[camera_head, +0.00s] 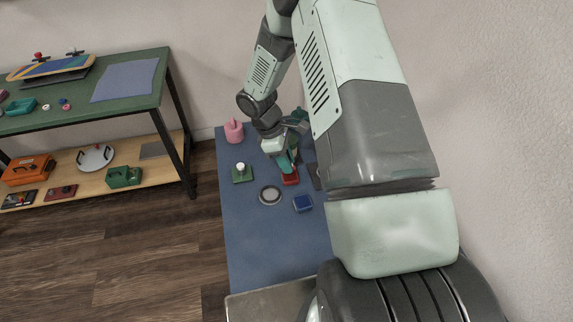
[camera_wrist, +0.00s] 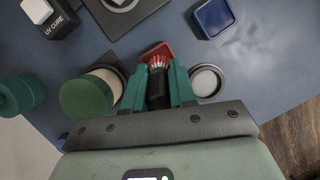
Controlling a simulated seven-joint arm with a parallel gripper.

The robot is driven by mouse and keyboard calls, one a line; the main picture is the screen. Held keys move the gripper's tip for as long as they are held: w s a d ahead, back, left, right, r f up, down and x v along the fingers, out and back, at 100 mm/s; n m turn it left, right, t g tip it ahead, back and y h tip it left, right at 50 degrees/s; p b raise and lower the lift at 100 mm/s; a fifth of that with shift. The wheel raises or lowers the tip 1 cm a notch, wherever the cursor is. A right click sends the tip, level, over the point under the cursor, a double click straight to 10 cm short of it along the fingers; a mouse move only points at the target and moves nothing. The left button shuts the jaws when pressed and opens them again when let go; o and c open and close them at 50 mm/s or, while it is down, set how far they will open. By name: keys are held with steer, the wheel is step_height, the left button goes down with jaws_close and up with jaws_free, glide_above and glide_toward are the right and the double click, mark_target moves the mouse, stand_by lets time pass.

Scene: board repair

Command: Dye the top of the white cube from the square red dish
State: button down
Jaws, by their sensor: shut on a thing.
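My gripper (camera_wrist: 160,83) is shut on a dark-handled brush, whose pale bristles with red tips (camera_wrist: 157,62) show between the green fingers. The bristles are over or in the square red dish (camera_wrist: 152,49); I cannot tell whether they touch its bottom. In the head view, my gripper (camera_head: 287,164) points down at the red dish (camera_head: 290,179). What looks like the white cube (camera_wrist: 121,2) sits on a dark square plate (camera_wrist: 140,14), cut off by the top edge of the wrist view. My arm hides it in the head view.
A square blue dish (camera_head: 303,203) and a round grey-rimmed dish (camera_head: 270,195) lie near the red dish. A UV CURE box (camera_wrist: 50,18) and a green cylinder (camera_wrist: 85,98) stand left in the wrist view. The mat's front (camera_head: 265,255) is clear.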

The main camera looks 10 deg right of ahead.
steer(key=shift+r, duration=2.2)
steer(key=shift+r, duration=0.15)
steer(key=s+a+r+m+g+y, duration=0.1)
steer(key=s+r+m+y, duration=0.1)
steer(key=r+m, duration=0.75)
steer(key=s+a+r+m+g+y, duration=0.1)
steer(key=s+r+m+y, duration=0.2)
steer(key=r, duration=1.2)
steer(key=w+d+f, duration=0.1)
steer(key=d+f, duration=0.6)
steer(key=f, duration=0.4)
steer(key=w+d+f+h, duration=0.1)
steer(key=w+d+f, duration=0.1)
steer(key=d+f, duration=0.5)
steer(key=shift+f+h, duration=0.3)
steer(key=shift+f, duration=1.95)
steer(key=shift+d, duration=0.1)
